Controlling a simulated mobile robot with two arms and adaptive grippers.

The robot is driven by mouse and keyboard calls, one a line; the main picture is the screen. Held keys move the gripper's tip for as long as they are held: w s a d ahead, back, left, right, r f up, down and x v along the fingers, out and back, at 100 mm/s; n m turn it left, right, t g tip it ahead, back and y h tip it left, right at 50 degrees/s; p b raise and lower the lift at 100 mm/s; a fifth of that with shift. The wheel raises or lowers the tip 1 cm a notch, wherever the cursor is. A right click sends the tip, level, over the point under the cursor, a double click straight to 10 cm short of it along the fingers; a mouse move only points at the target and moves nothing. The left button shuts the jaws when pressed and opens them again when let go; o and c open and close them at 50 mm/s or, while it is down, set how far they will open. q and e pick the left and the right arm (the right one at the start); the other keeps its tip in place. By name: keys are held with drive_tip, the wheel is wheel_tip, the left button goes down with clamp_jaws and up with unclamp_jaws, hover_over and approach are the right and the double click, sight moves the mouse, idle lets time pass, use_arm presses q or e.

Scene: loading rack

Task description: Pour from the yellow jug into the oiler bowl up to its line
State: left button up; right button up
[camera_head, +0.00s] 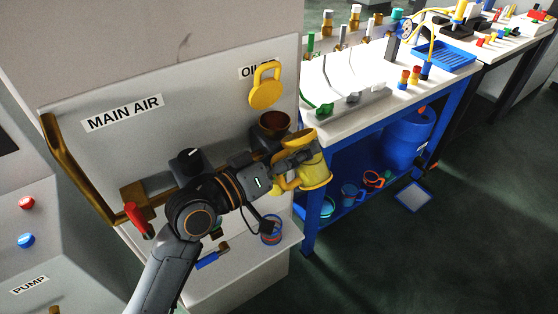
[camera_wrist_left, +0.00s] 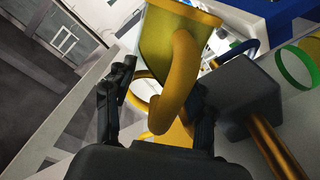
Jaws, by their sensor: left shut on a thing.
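The yellow jug (camera_head: 316,172) is beside the loading rack's panel, just right of and below the oiler bowl (camera_head: 273,121). My left gripper (camera_head: 296,150) is shut on the jug's handle. In the left wrist view the jug (camera_wrist_left: 165,38) and its curved handle show between the fingers of the gripper (camera_wrist_left: 160,92). The bowl is brown and open at the top, below the partly covered OILER label (camera_head: 257,71). The jug and bowl look apart. The jug's contents, the bowl's line and its level cannot be made out. My right gripper is not in view.
A brass pipe with a red lever (camera_head: 139,220) runs along the panel at left. A blue-framed workbench (camera_head: 350,130) stands close on the right.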

use_arm(q)
drive_tip(key=shift+w+a+r+n+p, duration=0.15)
drive_tip(key=shift+r+n+p, duration=0.3)
drive_tip(key=shift+r, duration=0.2)
idle(0.5)
drive_tip(key=shift+w+a+r+n+p, duration=0.1)
drive_tip(key=shift+r+n+p, duration=0.45)
drive_tip(key=shift+r+p, duration=0.25)
idle(0.9)
drive_tip(key=shift+w+a+r+n+p, duration=0.1)
drive_tip(key=shift+r+n+p, duration=0.2)
drive_tip(key=shift+n+p, duration=0.7)
idle(2.6)
